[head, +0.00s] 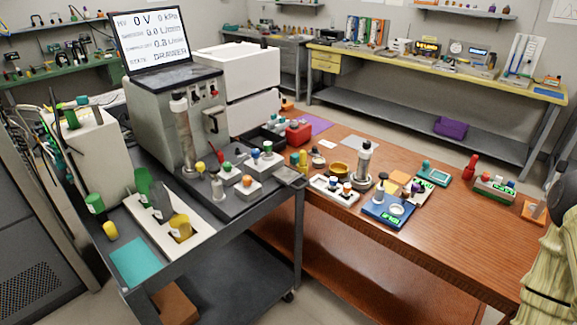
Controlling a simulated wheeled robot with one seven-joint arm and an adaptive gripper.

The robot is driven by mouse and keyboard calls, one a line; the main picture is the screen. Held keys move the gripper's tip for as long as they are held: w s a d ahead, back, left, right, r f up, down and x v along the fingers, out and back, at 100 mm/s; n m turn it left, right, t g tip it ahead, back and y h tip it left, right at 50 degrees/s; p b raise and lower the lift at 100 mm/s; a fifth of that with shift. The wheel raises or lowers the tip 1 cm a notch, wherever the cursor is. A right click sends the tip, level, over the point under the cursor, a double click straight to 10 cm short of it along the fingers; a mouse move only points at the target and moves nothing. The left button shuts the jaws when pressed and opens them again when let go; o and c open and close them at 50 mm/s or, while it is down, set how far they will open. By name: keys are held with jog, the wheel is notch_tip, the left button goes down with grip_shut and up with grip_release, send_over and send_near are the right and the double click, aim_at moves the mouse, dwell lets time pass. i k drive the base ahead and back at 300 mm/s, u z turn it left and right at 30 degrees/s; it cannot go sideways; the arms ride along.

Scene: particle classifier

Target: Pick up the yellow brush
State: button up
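A yellow item (180,227), which looks like the yellow brush, stands in a white holder (200,236) on the left cart in the head view. Its lower part is dark and its bristles are too small to make out. A green item (143,181) and a dark grey item (160,205) stand behind it in the same holder. A smaller yellow piece (110,231) lies to the left of the holder. My gripper is not in view; only a cream-coloured part of what looks like my arm shows at the right edge, far from the yellow item.
A teal mat (134,262) lies at the cart's front left corner, with a green bottle (94,203) behind it. A grey machine with a screen (153,38) stands at the cart's back. The brown table (440,235) to the right holds several small devices; its front is clear.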

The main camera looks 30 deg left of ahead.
aim_at(303, 154)
jog(key=u, duration=1)
jog(key=i, duration=0.15)
